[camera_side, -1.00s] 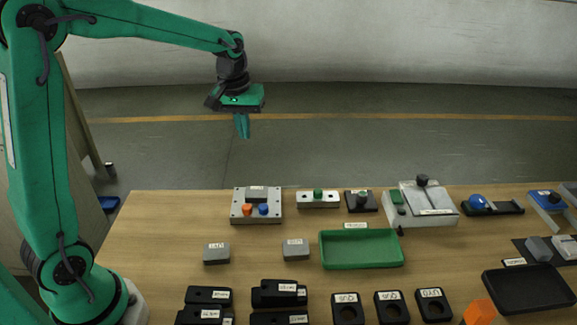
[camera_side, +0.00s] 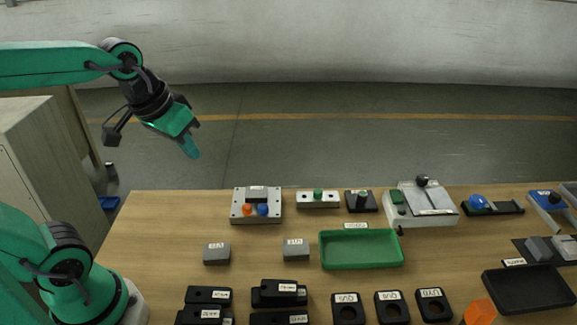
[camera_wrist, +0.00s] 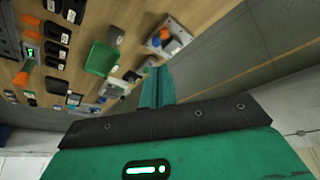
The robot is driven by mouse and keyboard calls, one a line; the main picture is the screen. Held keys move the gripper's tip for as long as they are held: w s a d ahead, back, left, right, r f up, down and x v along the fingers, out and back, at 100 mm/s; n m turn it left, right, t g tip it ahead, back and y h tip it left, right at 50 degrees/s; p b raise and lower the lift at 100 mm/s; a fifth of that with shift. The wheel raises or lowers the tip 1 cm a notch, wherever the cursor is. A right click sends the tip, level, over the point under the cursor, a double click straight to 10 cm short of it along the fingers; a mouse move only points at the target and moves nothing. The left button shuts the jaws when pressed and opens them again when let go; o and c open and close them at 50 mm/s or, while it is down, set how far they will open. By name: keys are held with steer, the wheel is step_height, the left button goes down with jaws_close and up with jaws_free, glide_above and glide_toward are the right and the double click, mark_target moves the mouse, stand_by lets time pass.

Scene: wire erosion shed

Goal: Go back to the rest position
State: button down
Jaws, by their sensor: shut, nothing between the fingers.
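My gripper (camera_side: 190,147) is at the upper left in the side view, raised well above the left back part of the wooden table (camera_side: 150,235). It is tilted down to the right, with its green fingers shut together and nothing between them. It touches nothing. In the wrist view my gripper (camera_wrist: 157,84) shows as closed green fingers pointing away from the camera, with the table and its objects beyond them to the upper left.
A grey box with orange and blue knobs (camera_side: 256,205) stands at the table's back left. A green tray (camera_side: 361,249) is mid-table. Two grey blocks (camera_side: 217,254) (camera_side: 296,250) and several black blocks (camera_side: 279,293) lie in front. The air around my gripper is clear.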

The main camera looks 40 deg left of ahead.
steer(key=shift+m+t, duration=0.4)
steer(key=shift+m, duration=0.3)
steer(key=shift+s+d+f, duration=0.15)
steer(key=shift+s+f, duration=0.1)
steer(key=shift+s, duration=0.5)
steer(key=shift+s+d+f, duration=0.15)
steer(key=shift+s+f, duration=0.05)
steer(key=shift+s, duration=0.5)
steer(key=shift+s+d+f, duration=0.15)
steer(key=shift+s+f, duration=0.1)
steer(key=shift+s, duration=0.5)
steer(key=c, duration=1.3)
jaws_free()
steer(key=shift+w, duration=0.1)
steer(key=shift+o, duration=0.7)
steer(key=shift+w+r, duration=0.1)
steer(key=shift+w, duration=0.05)
steer(key=w+a+f+n+g, duration=0.1)
steer(key=w+a+n+g, duration=0.25)
steer(key=w, duration=1.05)
steer(key=w+a+f+n+g, duration=0.1)
steer(key=w+a+f+n, duration=0.1)
steer(key=w+f, duration=0.4)
steer(key=w+a+f+n+g, duration=0.1)
steer(key=w+a+f+n, duration=0.2)
steer(key=w+f, duration=0.3)
steer(key=shift+f, duration=0.5)
steer(key=shift+f+n, duration=0.15)
steer(key=shift+n, duration=0.1)
